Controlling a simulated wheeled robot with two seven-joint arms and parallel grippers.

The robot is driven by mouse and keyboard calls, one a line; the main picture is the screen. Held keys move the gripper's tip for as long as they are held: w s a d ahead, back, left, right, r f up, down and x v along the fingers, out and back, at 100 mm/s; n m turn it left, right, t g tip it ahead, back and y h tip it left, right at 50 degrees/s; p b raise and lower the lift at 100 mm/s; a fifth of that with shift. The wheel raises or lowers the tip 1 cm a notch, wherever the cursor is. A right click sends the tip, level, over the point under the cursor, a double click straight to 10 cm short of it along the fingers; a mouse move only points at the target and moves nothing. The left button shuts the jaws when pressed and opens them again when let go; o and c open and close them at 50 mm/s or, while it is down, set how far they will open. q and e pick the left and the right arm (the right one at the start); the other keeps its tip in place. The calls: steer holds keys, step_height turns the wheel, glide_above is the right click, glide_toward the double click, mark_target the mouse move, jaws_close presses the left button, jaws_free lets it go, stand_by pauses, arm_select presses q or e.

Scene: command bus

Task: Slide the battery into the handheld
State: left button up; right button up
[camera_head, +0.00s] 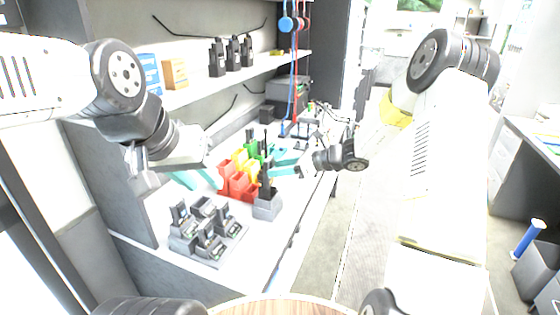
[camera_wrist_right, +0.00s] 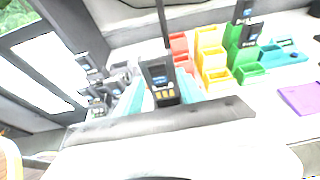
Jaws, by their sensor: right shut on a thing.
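The handheld (camera_head: 266,181) is a dark radio with a long antenna. It stands upright at a grey block-like stand (camera_head: 267,208) on the white counter. In the right wrist view the handheld (camera_wrist_right: 160,82) shows its small screen and yellow keys between the teal fingers of my right gripper (camera_wrist_right: 160,95), which is shut on it. My right gripper (camera_head: 280,168) reaches it from the right. My left gripper (camera_head: 198,178) is open and appears empty, above the counter left of the red bins. A grey charger rack (camera_head: 220,258) holds several dark units; I cannot tell which is the battery.
Red (camera_head: 238,186), yellow (camera_head: 240,158) and green bins (camera_head: 252,148) stand just behind the handheld. A purple tray (camera_wrist_right: 300,97) lies right of the bins in the wrist view. A shelf (camera_head: 215,85) with several radios hangs above. The counter's front edge is close.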

steer(key=shift+f, duration=3)
steer(key=shift+f, duration=0.35)
steer(key=o, duration=1.5)
steer(key=shift+o, duration=0.2)
steer(key=v, duration=0.7)
steer(key=shift+d+r, duration=0.15)
steer(key=shift+d, duration=0.2)
steer(key=shift+s, duration=0.1)
